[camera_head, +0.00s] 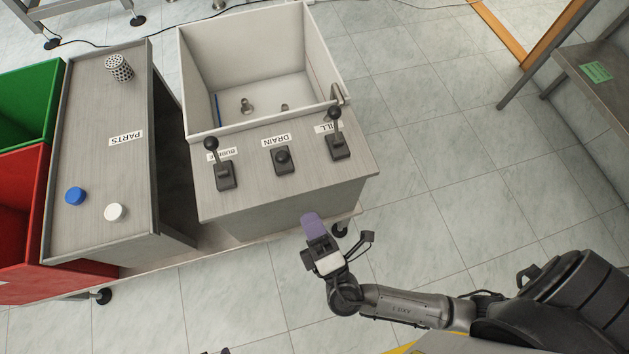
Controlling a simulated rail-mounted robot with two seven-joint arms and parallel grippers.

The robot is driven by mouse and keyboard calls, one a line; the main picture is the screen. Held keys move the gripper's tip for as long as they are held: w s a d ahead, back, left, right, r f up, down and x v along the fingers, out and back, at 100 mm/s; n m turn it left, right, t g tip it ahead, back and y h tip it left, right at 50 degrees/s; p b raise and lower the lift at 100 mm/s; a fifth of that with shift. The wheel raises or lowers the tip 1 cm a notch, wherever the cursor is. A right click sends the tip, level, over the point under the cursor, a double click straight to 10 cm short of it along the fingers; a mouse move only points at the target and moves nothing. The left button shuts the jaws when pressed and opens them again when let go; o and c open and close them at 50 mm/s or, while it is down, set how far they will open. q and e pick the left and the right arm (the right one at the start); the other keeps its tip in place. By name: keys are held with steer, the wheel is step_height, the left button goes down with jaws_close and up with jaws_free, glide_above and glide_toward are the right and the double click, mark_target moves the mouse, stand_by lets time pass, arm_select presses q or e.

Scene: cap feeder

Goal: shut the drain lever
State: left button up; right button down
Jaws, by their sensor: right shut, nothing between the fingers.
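The drain lever (282,157) is a black lever with a round knob on a dark base, in the middle of the grey panel in front of the white tank. Its knob shows over its own base, unlike the two levers beside it, whose knobs show farther toward the tank. The DRAIN label (276,140) lies behind it. My right gripper (312,224) has purple fingers, is shut and empty, and is in front of the panel's near edge, apart from the lever.
A lever (224,176) stands left of the drain lever, and the fill lever (337,146) stands right. The white tank (190,75) is behind. A parts table (95,170) with blue and white caps is at left, beside green and red bins.

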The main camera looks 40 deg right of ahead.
mark_target(282, 157)
arm_select(q)
steer(key=shift+d+f+b, duration=0.15)
steer(key=shift+f+b, duration=0.15)
steer(key=shift+f, duration=0.15)
arm_select(e)
steer(key=x, duration=1)
steer(key=shift+w, duration=0.15)
